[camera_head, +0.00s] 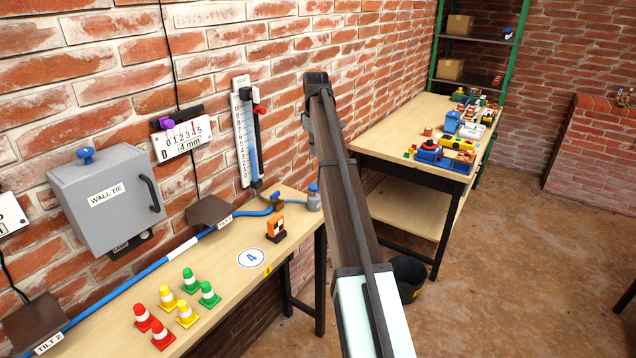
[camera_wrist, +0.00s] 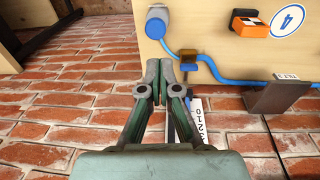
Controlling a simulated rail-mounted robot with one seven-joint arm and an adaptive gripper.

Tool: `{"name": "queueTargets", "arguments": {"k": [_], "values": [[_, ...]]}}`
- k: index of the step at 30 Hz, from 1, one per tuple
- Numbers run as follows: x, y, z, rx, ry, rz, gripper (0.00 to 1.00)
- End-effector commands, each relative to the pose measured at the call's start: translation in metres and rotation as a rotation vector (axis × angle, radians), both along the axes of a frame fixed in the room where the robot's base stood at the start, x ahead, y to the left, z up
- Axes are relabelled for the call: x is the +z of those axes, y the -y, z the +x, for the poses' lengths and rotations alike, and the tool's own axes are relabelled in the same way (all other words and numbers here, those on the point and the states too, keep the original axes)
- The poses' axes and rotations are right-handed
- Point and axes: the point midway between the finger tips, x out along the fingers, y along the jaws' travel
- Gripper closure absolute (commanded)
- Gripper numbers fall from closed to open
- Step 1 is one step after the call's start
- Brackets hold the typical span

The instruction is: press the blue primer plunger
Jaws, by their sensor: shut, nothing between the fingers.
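The blue primer plunger (camera_head: 313,188) is a small blue knob on top of a grey cylinder (camera_head: 314,203) at the right end of the wooden bench. In the wrist view the blue plunger (camera_wrist: 154,28) shows near the bench edge, just beyond and slightly left of my fingertips. My gripper (camera_wrist: 165,72) is shut and empty, with its fingertips together. There is a visible gap in the picture between the fingertips and the plunger. In the head view my dark arm rises right of the plunger, and the fingertips are hard to make out.
A blue hose (camera_head: 160,262) runs along the bench. An orange block (camera_head: 276,229), several cones (camera_head: 186,314) and a grey wall box (camera_head: 105,195) stand left of the plunger. A scale (camera_head: 243,130) hangs on the wall behind it. A second table (camera_head: 395,135) stands right.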

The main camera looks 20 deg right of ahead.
Motion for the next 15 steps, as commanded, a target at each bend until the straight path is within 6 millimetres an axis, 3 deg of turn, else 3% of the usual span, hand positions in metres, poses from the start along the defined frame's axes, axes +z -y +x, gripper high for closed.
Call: {"name": "queueTargets", "arguments": {"k": [15], "values": [[-0.004, 0.0003, 0.0004, 0.002, 0.0, 0.001, 1.0]]}}
